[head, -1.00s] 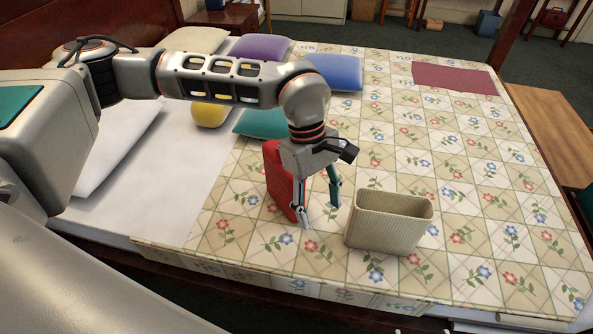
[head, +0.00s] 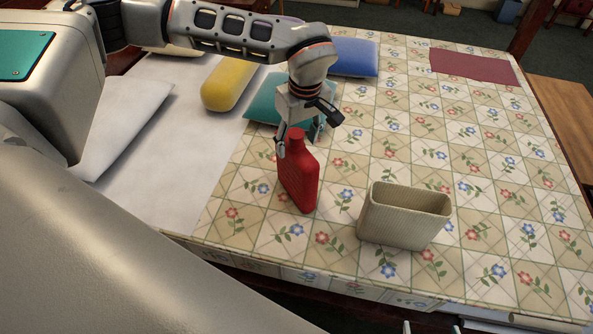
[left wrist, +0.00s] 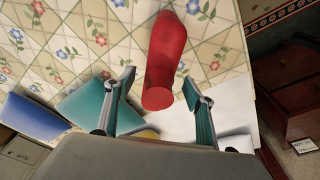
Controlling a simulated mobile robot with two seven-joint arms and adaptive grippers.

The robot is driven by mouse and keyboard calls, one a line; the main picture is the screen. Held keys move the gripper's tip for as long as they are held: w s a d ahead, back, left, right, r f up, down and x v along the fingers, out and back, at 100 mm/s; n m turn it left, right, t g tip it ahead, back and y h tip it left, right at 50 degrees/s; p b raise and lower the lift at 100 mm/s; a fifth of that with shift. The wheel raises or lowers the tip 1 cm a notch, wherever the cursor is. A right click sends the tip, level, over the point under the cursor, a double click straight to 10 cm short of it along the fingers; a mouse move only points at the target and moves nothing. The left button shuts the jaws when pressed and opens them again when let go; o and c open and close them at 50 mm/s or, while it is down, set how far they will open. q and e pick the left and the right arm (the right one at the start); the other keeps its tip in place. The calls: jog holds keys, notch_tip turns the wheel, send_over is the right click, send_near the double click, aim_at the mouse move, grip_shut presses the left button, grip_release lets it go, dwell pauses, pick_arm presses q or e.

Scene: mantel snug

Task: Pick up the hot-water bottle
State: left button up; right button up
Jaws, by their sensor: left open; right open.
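The red hot-water bottle (head: 299,182) stands upright on the flowered quilt, its neck at the top. My left gripper (head: 299,142) is at the neck, fingers open, one on the near left side and one on the far right. In the left wrist view the bottle (left wrist: 166,48) reaches down with its round top end between the open fingers of the left gripper (left wrist: 159,78). I see no finger clearly pressing on it. Only small tips of my right gripper (head: 431,327) show at the bottom edge of the head view, apart and far from the bottle.
A beige ribbed open container (head: 404,225) stands on the quilt right of the bottle. A teal cushion (head: 263,104), yellow bolster (head: 228,84) and blue pillow (head: 354,57) lie behind. A maroon cloth (head: 474,67) lies far right. The quilt's right side is mostly clear.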

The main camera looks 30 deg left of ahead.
pick_arm(q)
jog(key=shift+a+f, duration=0.1)
jog(key=shift+f, duration=0.75)
jog(key=shift+w+f, duration=0.1)
jog(key=shift+f, duration=0.1)
grip_shut()
jog(key=shift+r, duration=0.15)
notch_tip(320, 180, up, 20)
jog(key=p, duration=0.2)
